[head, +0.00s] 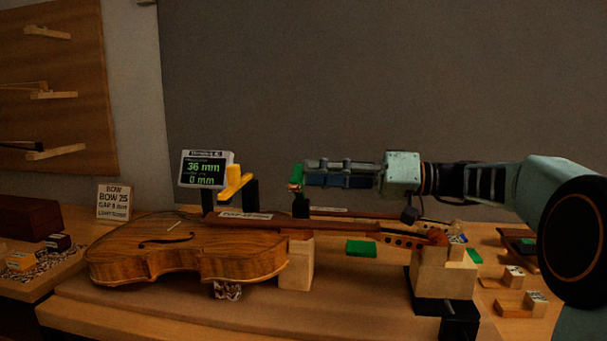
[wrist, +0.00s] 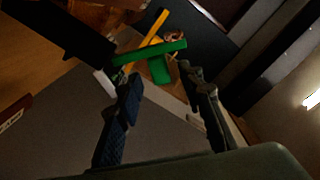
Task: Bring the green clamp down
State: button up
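The green clamp (head: 297,175) shows in the head view as a green piece above a dark post, by the tips of my gripper (head: 306,174). In the wrist view its green bar (wrist: 150,52) lies across, just beyond the fingertips of my gripper (wrist: 160,76). The two fingers are apart, with nothing clearly held between them. I cannot tell whether a finger touches the bar. The violin (head: 190,250) lies on the bench below and to the left.
A yellow clamp (head: 234,182) stands left of the green one. A display (head: 206,169) reads 36 mm and 0 mm. A flat green block (head: 361,248) is below my gripper. A wooden block (head: 443,273) stands under the scroll end. Small blocks lie at right.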

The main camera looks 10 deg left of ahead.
jog(key=d, duration=0.8)
jog(key=shift+s+d, duration=0.15)
jog(key=shift+d, duration=0.05)
jog(key=shift+c, duration=0.7)
